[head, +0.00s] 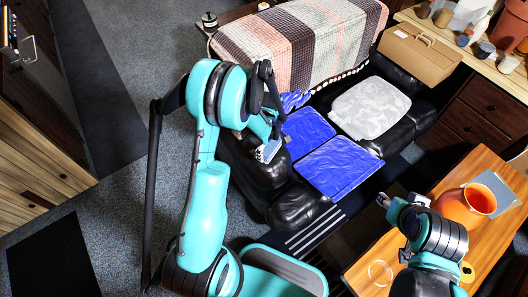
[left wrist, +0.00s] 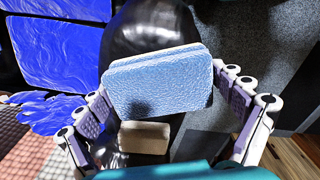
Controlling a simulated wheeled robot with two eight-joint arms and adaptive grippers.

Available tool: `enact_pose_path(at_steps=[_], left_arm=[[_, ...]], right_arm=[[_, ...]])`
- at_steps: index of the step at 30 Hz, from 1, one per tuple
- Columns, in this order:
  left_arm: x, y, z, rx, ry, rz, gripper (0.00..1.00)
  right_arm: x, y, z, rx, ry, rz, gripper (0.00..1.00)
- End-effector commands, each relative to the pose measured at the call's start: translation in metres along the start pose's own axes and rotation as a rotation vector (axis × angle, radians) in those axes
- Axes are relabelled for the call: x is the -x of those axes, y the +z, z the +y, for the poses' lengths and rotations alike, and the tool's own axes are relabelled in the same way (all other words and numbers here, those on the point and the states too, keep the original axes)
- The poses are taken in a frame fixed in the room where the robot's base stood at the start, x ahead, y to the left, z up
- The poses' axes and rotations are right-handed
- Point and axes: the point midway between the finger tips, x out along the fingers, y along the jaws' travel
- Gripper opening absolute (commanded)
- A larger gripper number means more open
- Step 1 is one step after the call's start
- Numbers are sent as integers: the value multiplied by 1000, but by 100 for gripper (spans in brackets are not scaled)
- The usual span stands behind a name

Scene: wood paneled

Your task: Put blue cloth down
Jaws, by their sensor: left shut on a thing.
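The blue cloth (left wrist: 158,82), a light blue folded rectangle, sits between the fingers of my left gripper in the left wrist view. My left gripper (head: 268,142) is shut on it, with one finger at each side. They are above the left arm of the black sofa (head: 296,207), whose dark surface shows behind the cloth. In the head view my gripper hides most of the cloth. My right gripper (head: 386,201) is over the left side of the orange wooden table; its finger opening is too small to tell.
Bright blue cushions (head: 338,166) and a pale grey cushion (head: 370,107) lie on the sofa. A striped blanket (head: 300,42) covers something behind it. The wooden table (head: 372,266) holds an orange pot (head: 466,205). Carpet at left is clear.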

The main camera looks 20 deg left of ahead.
Motion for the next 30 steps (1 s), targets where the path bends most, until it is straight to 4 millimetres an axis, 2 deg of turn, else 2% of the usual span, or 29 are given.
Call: enact_pose_path(at_steps=[1,3,8,11,18,30], left_arm=[[-10,-10,4,3,0,0,71],[-16,-20,9,2,0,0,71],[-22,-32,15,-1,0,0,71],[-28,-33,15,-2,0,0,71],[-62,-33,15,-2,0,0,71],[-66,-32,15,-2,0,0,71]], right_arm=[[-6,4,0,0,0,0,42],[-8,6,0,0,0,0,42],[-11,8,0,0,0,0,42],[-13,9,0,0,0,0,42],[-28,20,0,0,0,0,42],[-30,22,0,0,0,0,42]])
